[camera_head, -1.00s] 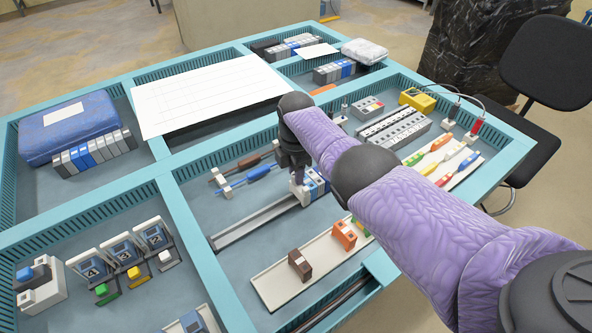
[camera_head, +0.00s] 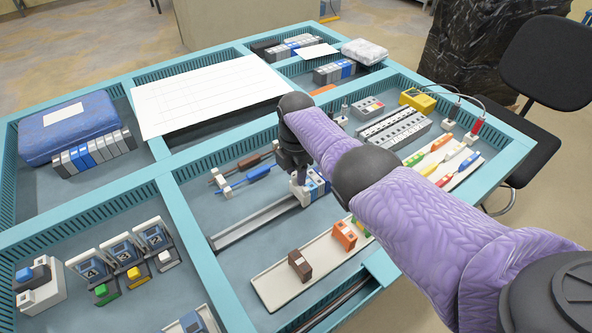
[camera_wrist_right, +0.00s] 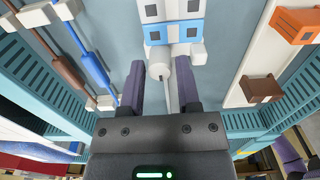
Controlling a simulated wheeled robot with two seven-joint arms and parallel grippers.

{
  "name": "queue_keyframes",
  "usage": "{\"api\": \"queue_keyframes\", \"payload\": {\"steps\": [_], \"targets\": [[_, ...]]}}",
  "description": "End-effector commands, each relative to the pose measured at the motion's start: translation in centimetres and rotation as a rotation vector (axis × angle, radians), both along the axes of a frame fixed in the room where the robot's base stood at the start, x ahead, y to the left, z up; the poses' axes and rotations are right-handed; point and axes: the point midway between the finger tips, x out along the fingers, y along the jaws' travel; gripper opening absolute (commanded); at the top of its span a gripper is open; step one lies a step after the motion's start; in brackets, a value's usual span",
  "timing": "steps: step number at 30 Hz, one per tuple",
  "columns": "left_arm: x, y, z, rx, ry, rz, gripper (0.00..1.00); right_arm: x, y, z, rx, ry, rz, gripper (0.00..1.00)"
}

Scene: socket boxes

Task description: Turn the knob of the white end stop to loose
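The white end stop (camera_head: 304,197) sits on the grey rail (camera_head: 258,221), at the end of a row of blue and white modules (camera_head: 319,184). In the right wrist view the end stop (camera_wrist_right: 196,52) is beside the blue and white modules (camera_wrist_right: 172,28), and its round white knob (camera_wrist_right: 158,62) shows near the fingertips. My right gripper (camera_head: 297,182) points down over the end stop. In the wrist view its two dark fingers (camera_wrist_right: 161,72) are apart, with the knob near the gap between them; contact is not visible. My left gripper is not in view.
Two screwdriver-like tools, one blue (camera_head: 246,179) and one brown (camera_head: 240,164), lie behind the rail. A cream tray (camera_head: 275,284) with brown and orange blocks lies in front. Teal dividers (camera_head: 205,258) edge the compartment.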

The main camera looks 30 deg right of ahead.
Motion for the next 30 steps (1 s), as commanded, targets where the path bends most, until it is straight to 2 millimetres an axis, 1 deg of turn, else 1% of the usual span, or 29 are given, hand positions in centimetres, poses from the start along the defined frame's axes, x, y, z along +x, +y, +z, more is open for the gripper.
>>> {"api": "queue_keyframes", "payload": {"steps": [8,11,16,18,21,24,30], "targets": [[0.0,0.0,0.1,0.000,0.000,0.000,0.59,0.0,0.0,0.1,0.000,0.000,-0.001,0.46],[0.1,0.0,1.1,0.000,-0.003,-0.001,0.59,0.0,0.0,1.6,0.000,-0.002,-0.001,0.46],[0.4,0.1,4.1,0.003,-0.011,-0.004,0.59,0.1,0.0,6.4,0.000,-0.005,-0.001,0.46],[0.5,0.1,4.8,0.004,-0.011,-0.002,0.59,0.1,0.0,7.9,0.000,-0.004,0.000,0.46],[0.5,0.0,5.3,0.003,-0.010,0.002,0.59,0.1,0.0,9.3,-0.001,-0.002,0.000,0.46],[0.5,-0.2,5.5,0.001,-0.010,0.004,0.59,0.0,0.0,10.0,-0.001,-0.001,-0.001,0.46],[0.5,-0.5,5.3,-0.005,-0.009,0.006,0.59,0.0,0.0,9.9,0.000,0.001,-0.001,0.46]]}}
